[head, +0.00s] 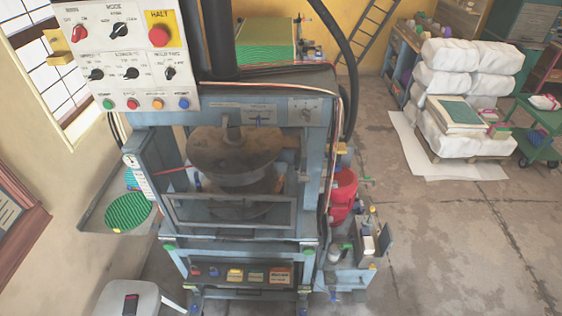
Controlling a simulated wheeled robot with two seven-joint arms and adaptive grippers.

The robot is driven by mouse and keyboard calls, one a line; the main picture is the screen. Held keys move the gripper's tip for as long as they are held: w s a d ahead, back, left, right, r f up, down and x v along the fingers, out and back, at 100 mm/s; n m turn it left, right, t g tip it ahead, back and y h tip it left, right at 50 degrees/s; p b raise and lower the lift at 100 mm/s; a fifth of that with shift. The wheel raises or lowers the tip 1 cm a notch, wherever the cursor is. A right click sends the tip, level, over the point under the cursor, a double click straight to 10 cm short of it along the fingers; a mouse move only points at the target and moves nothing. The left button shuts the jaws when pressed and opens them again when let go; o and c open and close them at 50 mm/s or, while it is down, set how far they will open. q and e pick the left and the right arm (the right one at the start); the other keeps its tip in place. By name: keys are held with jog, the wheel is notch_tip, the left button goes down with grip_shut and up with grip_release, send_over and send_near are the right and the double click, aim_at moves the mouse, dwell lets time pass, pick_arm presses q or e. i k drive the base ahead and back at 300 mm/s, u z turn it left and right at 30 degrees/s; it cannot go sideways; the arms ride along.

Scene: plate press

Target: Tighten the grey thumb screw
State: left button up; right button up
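The plate press (320,105) stands in the middle of the head view, with a blue-grey frame. A large round brown-grey platen (232,150) hangs inside it, above a lower round part that is partly hidden behind a grey framed guard (232,228). I cannot make out the grey thumb screw with certainty; it is too small to tell or hidden. A small grey knob (306,112) sits on the press's upper front panel, but I cannot tell whether it is a screw. Neither of my grippers shows.
A control panel (135,90) with a red HALT button (158,36) covers the upper left. A grey stool (130,299) is at lower left.

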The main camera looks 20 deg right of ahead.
aim_at(303, 178)
jog(key=z, duration=3.05)
jog(key=k, duration=0.6)
jog(key=u, duration=1.85)
